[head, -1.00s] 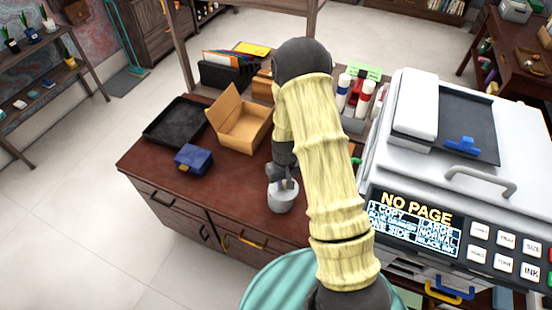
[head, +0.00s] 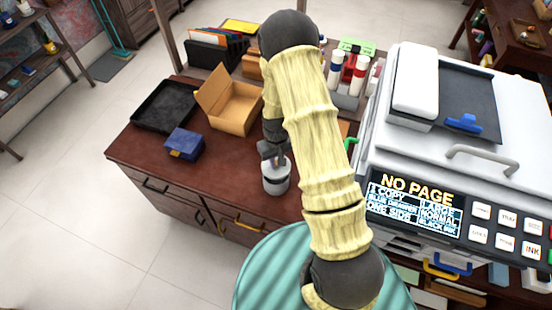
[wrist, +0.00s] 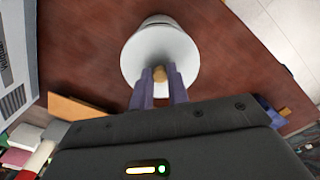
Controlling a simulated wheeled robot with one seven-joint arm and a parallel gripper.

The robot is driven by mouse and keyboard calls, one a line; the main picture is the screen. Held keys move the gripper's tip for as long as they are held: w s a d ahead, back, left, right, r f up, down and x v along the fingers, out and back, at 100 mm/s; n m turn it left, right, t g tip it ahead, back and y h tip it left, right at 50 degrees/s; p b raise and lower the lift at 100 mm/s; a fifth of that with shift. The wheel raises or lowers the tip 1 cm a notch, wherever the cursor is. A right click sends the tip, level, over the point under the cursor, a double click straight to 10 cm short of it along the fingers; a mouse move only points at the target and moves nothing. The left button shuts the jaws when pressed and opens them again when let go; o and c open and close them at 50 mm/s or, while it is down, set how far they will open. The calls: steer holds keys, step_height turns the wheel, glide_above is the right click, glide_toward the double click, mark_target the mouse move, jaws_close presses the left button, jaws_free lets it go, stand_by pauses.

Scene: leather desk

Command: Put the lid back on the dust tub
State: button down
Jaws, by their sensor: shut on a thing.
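The dust tub (head: 276,185) is a small pale grey-white pot standing on the front part of the brown desk. The lid (wrist: 145,62) is a white disc with a tan knob (wrist: 160,74). My gripper (wrist: 160,88) is shut on this knob, with a purple finger on either side. In the head view my gripper (head: 271,158) is directly over the tub's top. The wrist view shows the lid covering most of the tub, with a pale rim showing past its far edge. I cannot tell whether the lid touches the tub all round.
A dark blue box (head: 185,144), a black tray (head: 165,106) and an open cardboard box (head: 229,103) stand left of my arm. A large printer (head: 455,150) stands right of it. Bare desk (head: 225,175) lies left of the tub.

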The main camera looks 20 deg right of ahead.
mark_target(276, 168)
steer(key=shift+w+f+b, duration=0.1)
steer(key=shift+f+b, duration=1.4)
steer(key=shift+f, duration=0.85)
steer(key=shift+f+b, duration=0.15)
steer(key=shift+b, duration=0.15)
stand_by(0.5)
stand_by(0.4)
steer(key=c, duration=1.3)
jaws_free()
steer(key=shift+o, duration=0.6)
steer(key=o, duration=0.4)
